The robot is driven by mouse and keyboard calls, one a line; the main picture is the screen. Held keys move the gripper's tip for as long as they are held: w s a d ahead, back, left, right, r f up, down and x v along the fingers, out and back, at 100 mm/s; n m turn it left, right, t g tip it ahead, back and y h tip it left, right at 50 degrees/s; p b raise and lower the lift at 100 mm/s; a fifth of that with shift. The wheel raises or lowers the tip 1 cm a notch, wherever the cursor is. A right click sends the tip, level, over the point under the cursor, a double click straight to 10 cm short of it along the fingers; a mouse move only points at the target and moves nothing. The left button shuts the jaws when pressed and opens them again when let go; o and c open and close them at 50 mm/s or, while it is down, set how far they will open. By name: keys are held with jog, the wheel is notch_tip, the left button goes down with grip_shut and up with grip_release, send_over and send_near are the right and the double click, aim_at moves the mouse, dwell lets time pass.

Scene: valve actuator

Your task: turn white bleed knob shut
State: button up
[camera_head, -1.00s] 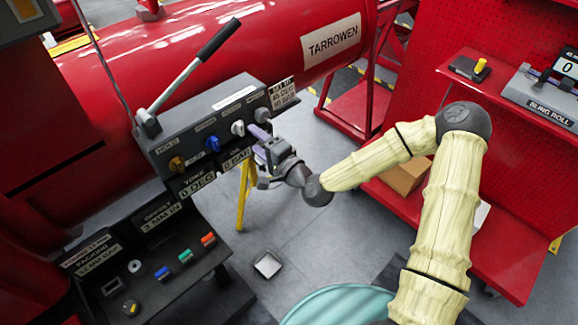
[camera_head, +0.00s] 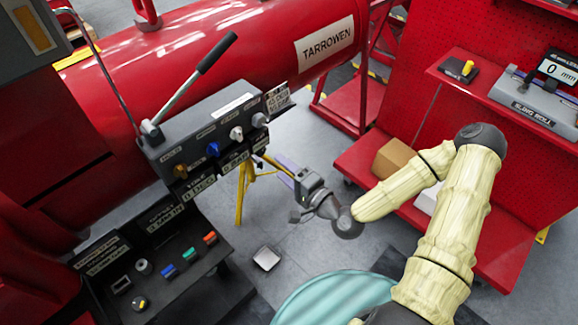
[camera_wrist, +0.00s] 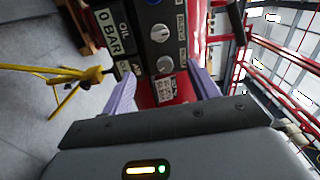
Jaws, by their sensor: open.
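The white bleed knob (camera_head: 236,133) is on the grey control panel (camera_head: 205,130), between a blue knob (camera_head: 213,149) and a grey round knob (camera_head: 259,120). In the wrist view the white knob (camera_wrist: 160,33) shows face-on, above the grey round knob (camera_wrist: 165,64). Its exact setting is hard to read. My gripper (camera_head: 284,163) is open and empty, to the right of and below the knob, apart from the panel. In the wrist view its two lilac fingers (camera_wrist: 163,82) stand wide apart, and the white knob lies beyond their tips.
A lever with a black grip (camera_head: 217,53) rises from the panel's left end. A yellow tripod stand (camera_head: 241,190) is below the panel. A lower console (camera_head: 150,265) with coloured buttons is at lower left. A red bench (camera_head: 440,200) is at right.

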jog(key=shift+p+v, duration=0.75)
jog(key=shift+v, duration=0.05)
notch_tip(320, 180, down, 6)
jog(key=s+d+n+g+h, duration=0.2)
jog(key=d+n+g+h, duration=0.15)
jog(key=n+g, duration=0.3)
jog(key=d+r+n+g+h, duration=0.1)
jog(key=d+n+h, duration=0.1)
jog(key=d+h, duration=0.35)
jog(key=s+d+r+g+h, duration=0.1)
jog(key=s+d+r+h, duration=0.1)
jog(key=d+r, duration=0.3)
jog(key=s+d+r+h+p, duration=0.1)
jog(key=s+d+r, duration=0.3)
jog(key=r, duration=0.7)
jog(key=shift+s+d+m+g+h, duration=0.35)
jog(key=shift+s+d+m+h, duration=0.1)
jog(key=shift+d+h, duration=0.3)
